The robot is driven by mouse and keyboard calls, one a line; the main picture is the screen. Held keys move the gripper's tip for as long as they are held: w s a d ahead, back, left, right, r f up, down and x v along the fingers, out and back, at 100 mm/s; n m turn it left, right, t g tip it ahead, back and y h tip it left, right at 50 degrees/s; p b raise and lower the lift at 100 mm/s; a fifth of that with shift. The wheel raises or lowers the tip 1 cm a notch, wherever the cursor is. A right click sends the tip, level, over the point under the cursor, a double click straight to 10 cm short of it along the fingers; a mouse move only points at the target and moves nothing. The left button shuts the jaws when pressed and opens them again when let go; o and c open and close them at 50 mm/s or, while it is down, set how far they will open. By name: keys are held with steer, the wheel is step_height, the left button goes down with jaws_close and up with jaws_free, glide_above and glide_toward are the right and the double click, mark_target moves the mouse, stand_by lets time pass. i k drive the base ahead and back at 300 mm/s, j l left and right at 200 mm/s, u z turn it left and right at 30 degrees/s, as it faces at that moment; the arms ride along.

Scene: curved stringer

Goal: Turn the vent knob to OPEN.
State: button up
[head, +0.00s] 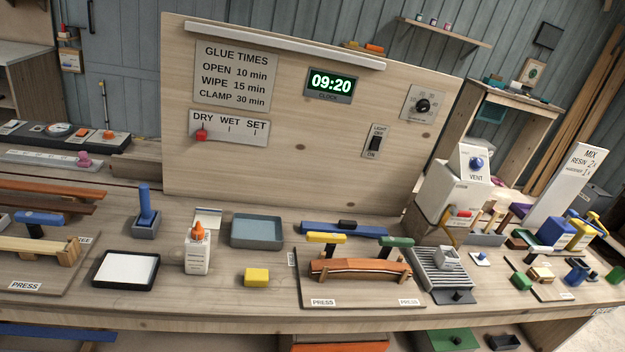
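The vent knob (476,163) is a round blue knob on a tilted white panel marked VENT (476,178). The panel sits on top of a pale grey box (447,195) at the right of the workbench. The knob's pointer and any OPEN marking are too small to read here, so its setting cannot be told. My gripper does not show in the head view.
A wooden backboard (300,170) with clock, dial and light switch stands left of the vent box. A tilted MIX sign (567,185) and several small coloured tools crowd its right. A clamped curved wooden piece (358,268) and ridged grey block (440,272) lie in front.

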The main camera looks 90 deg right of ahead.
mark_target(475, 163)
steer(key=z, duration=3.25)
steer(key=i+j+z, duration=0.1)
steer(key=i, duration=0.4)
steer(key=i+j, duration=0.2)
steer(key=i, duration=0.3)
steer(key=i+j+z, duration=0.15)
steer(key=i, duration=0.35)
